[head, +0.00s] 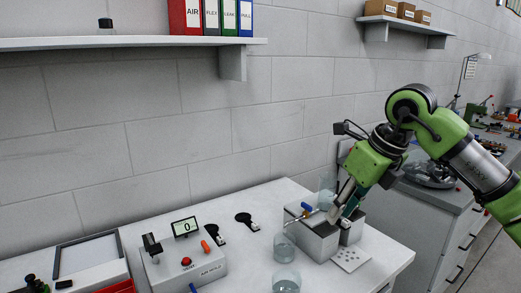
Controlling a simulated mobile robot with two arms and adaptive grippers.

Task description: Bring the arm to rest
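My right arm (465,155), green with a dark grey link, comes in from the right edge. It bends down toward the left. Its gripper (343,207) points down over the grey blocks on the white table. The fingertips are small here and overlap the blocks, so I cannot tell whether they are open or shut, or whether they touch anything. The grey block unit (313,238) carries a blue-handled valve with a thin spout. My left gripper is not in view.
Clear beakers (286,281) stand left of the blocks. A perforated plate (351,259) lies in front. An "AIR UNIT" box (184,265) with a display stands left. A wall shelf (120,42) holds binders. A grey cabinet (440,213) stands behind my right arm.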

